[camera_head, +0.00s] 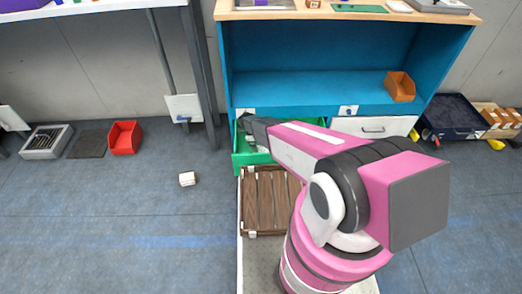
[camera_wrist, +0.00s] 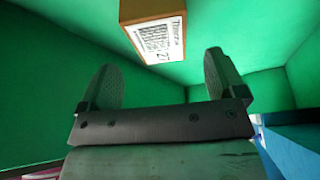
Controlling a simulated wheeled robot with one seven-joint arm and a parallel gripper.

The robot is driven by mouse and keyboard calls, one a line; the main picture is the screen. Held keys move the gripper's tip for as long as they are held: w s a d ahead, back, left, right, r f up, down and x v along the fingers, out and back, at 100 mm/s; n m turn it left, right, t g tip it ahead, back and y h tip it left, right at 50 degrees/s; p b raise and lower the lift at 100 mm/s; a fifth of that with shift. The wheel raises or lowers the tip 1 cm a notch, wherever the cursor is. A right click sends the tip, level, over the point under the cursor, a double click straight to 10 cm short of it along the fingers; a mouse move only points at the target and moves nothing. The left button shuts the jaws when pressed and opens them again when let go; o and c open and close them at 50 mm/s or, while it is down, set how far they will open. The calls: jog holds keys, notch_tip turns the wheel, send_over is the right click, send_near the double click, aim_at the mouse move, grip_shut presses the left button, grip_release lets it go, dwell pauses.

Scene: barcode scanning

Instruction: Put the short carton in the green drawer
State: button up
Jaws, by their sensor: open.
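The green drawer (camera_head: 243,160) is pulled out under the blue shelf at its left side. My gripper (camera_head: 252,128) is over the drawer, and the wrist view shows green walls around it. In the wrist view my gripper (camera_wrist: 160,66) is open, its two fingers spread apart. A brown carton (camera_wrist: 127,12) with a white printed label lies in the green drawer just beyond the fingertips, between their lines. It appears apart from both fingers. The carton is hidden by my arm in the head view.
The blue shelf (camera_head: 310,88) holds an orange bin (camera_head: 399,87). A closed white drawer (camera_head: 360,127) is right of the green one.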

jog(key=v, duration=0.4)
jog(key=shift+r, duration=0.45)
jog(key=s+d+r+n+y, duration=0.1)
jog(key=s+d+r+n, duration=0.5)
jog(key=r, duration=0.4)
jog(key=s+d+r+n+t+y, duration=0.1)
jog(key=s+d+r+n, duration=0.5)
jog(key=r+n, duration=0.3)
jog(key=s+d+r+n+y, duration=0.2)
jog(key=s+d+r+n, duration=0.3)
jog(key=r, duration=0.8)
jog(key=shift+s+d+r+n+t, duration=0.15)
jog(key=shift+s+d+n+t, duration=0.25)
jog(key=shift+s+n, duration=0.55)
jog(key=shift+w+a+n, duration=0.1)
jog(key=shift+w+n, duration=0.15)
